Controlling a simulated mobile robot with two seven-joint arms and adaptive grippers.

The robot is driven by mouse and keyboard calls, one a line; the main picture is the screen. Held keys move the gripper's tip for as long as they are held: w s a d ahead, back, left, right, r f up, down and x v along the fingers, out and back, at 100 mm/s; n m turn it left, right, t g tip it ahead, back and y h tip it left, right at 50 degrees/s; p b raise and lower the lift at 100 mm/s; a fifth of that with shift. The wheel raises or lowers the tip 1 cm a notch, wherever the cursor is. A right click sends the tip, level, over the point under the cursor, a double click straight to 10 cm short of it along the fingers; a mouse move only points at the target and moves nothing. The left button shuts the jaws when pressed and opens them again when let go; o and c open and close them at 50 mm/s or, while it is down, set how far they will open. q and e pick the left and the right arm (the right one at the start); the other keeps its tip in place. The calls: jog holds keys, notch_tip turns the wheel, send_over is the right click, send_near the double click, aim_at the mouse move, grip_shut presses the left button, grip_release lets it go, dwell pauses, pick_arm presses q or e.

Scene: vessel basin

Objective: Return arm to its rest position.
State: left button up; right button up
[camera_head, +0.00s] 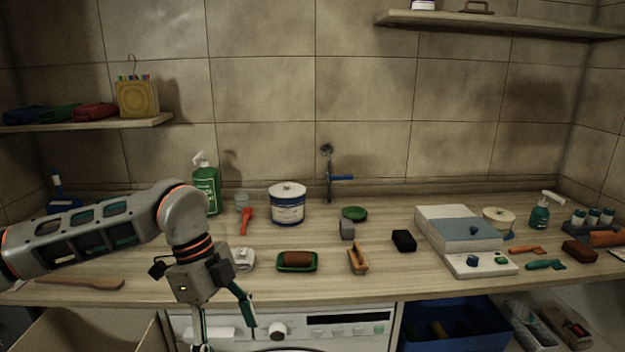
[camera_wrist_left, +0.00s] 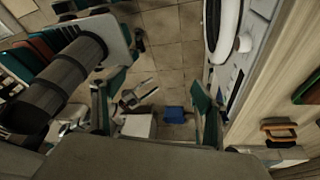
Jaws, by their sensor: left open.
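My left arm comes in from the left in the head view and bends down at the counter's front edge. My left gripper (camera_head: 222,322) hangs in front of the counter, pointing down, beside the washing machine front. Its green-edged fingers are spread apart with nothing between them. In the left wrist view, my left gripper (camera_wrist_left: 155,118) is open, with the tiled floor far below it. My right gripper does not show in either view.
The wooden counter (camera_head: 380,275) holds a white-blue tub (camera_head: 287,205), a green soap dish (camera_head: 297,268), a wooden brush (camera_head: 358,258) and a black block (camera_head: 404,241). The washing machine (camera_head: 345,328) and a blue crate (camera_head: 455,325) stand below. A shelf (camera_head: 90,125) is at left.

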pick_arm(q)
jog(key=s+d+f+m+g+h, duration=0.1)
jog(key=s+d+m+g+h, duration=0.15)
jog(key=s+d, duration=0.4)
jog(key=s+d+m+g+h, duration=0.1)
jog(key=s+d+m+h, duration=0.2)
jog(key=d, duration=0.6)
jog(key=d+r+n+t+h, duration=0.25)
jog(key=d+r+h, duration=0.45)
jog(key=h, duration=0.4)
jog(key=w+a+f+n+t, duration=0.5)
jog(key=w+n+t, duration=0.4)
jog(key=t, duration=0.5)
jog(key=a+f+n+t+y, duration=0.5)
jog(key=a+f+n+y, duration=0.35)
jog(key=a+f, duration=0.2)
jog(key=s+a+f+n+g+y, duration=0.1)
jog(key=s+a+f+y, duration=0.3)
jog(key=f, duration=0.8)
jog(key=s+a+f+n+g+y, duration=0.2)
jog(key=s+a+f+g+y, duration=0.2)
jog(key=s+a+f, duration=0.5)
notch_tip(320, 180, down, 3)
jog(key=shift+s+y, duration=0.3)
jog(key=shift+s, duration=0.4)
